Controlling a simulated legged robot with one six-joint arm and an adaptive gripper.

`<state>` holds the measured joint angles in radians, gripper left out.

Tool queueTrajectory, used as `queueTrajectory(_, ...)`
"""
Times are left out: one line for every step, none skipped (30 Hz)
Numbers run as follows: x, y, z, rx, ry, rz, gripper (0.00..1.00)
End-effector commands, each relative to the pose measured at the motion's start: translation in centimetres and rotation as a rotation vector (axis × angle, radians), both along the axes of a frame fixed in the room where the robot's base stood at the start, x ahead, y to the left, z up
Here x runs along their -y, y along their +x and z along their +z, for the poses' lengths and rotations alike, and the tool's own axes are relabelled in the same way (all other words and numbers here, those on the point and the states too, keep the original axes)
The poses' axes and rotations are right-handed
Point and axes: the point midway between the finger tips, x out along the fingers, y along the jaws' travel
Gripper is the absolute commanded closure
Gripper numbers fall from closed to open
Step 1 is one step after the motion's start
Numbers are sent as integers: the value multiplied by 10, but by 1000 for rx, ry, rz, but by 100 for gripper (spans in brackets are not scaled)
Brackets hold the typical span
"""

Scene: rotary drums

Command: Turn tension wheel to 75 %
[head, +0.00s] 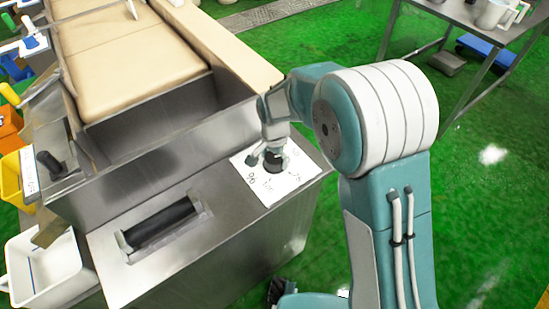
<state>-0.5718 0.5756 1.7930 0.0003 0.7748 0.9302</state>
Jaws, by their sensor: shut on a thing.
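The tension wheel (273,163) is a small dark knob on a white dial sheet (262,187) on top of the steel machine, near its right corner. The sheet has handwritten marks, some upside down or tilted; a "96"-like mark shows at its lower left and other figures at its right. They are too small to read surely. My gripper (268,158) points down onto the wheel, and its fingers are shut around it. The fingers and wrist hide much of the wheel, and I cannot tell which mark it points to.
A tan belt (130,55) runs behind. A white bin (45,268) and a yellow bin (12,178) stand at left. A metal table (470,20) stands at upper right. Green floor is free at right.

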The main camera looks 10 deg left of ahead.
Motion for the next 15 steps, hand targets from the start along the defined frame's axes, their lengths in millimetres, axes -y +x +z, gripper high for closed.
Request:
queueTrajectory(-2,4,3,13,8,-44,65)
queueTrajectory(-2,4,3,13,8,-73,65)
queueTrajectory(-2,4,3,13,9,-110,65)
queueTrajectory(-2,4,3,13,9,-139,65)
queueTrajectory(-2,4,3,13,9,-168,65)
queueTrajectory(-2,4,3,13,9,-205,65)
queueTrajectory(-2,4,3,12,9,-234,65)
queueTrajectory(-2,4,3,12,9,-262,65)
queueTrajectory(-2,4,3,13,10,-300,65)
queueTrajectory(-2,4,3,13,10,-328,65)
queueTrajectory(-2,4,3,13,10,-356,65)
queueTrajectory(-2,4,3,13,9,-392,65)
queueTrajectory(-2,4,3,12,10,-418,65)
queueTrajectory(-2,4,3,12,10,-445,65)
queueTrajectory(-2,4,3,12,10,-478,65)
